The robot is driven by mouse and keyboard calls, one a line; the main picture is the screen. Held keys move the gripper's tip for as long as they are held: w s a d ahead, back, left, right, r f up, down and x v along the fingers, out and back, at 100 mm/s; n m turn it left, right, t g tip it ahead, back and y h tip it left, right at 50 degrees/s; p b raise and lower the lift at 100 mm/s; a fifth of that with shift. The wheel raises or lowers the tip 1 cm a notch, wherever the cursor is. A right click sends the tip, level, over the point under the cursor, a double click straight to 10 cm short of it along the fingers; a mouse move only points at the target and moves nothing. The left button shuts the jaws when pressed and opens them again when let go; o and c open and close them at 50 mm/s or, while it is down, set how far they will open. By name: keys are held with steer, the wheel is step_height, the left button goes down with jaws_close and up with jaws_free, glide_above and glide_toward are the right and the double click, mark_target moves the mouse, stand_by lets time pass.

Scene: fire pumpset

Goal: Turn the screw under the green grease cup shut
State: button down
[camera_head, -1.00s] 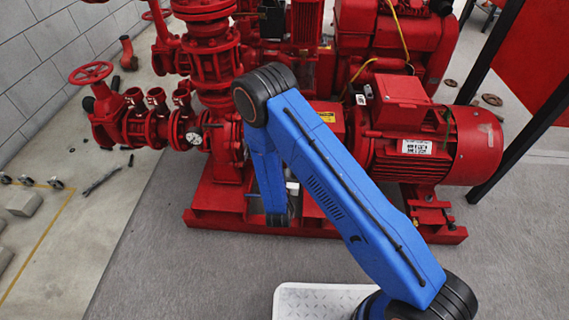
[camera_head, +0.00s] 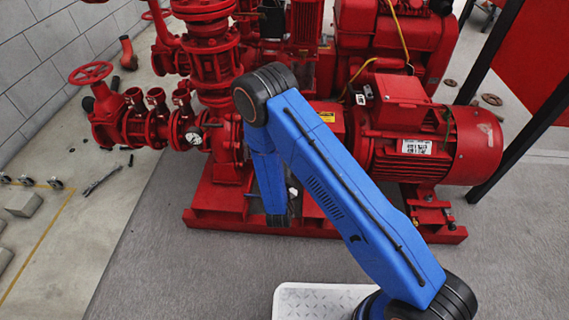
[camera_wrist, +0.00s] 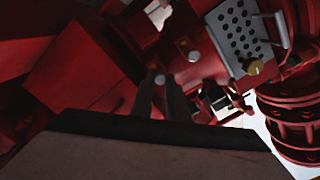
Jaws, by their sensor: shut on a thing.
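In the wrist view my gripper (camera_wrist: 161,82) reaches up from the lower middle with two dark fingers. It is shut on a small part at the fingertips, where a small grey round head (camera_wrist: 160,78) shows; I take this for the screw, though the dark fingers hide most of it. No green grease cup can be made out in either view. In the head view my blue arm hides the gripper and the spot where it works, low on the red pump set (camera_head: 225,192).
Red blocks and housings stand close around the fingers in the wrist view. A grey perforated plate (camera_wrist: 238,35) and a brass knob (camera_wrist: 254,66) lie to their right. In the head view a red motor (camera_head: 440,145) stands right, a red handwheel (camera_head: 90,72) left.

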steer(key=m, duration=1.1)
steer(key=shift+d+f+m, duration=0.1)
steer(key=shift+f+m, duration=0.05)
steer(key=shift+m, duration=0.15)
steer(key=shift+s, duration=0.1)
stand_by(0.3)
steer(key=c, duration=1.7)
jaws_free()
steer(key=s, duration=1.7)
steer(key=shift+s+a, duration=0.15)
steer(key=shift+a, duration=0.15)
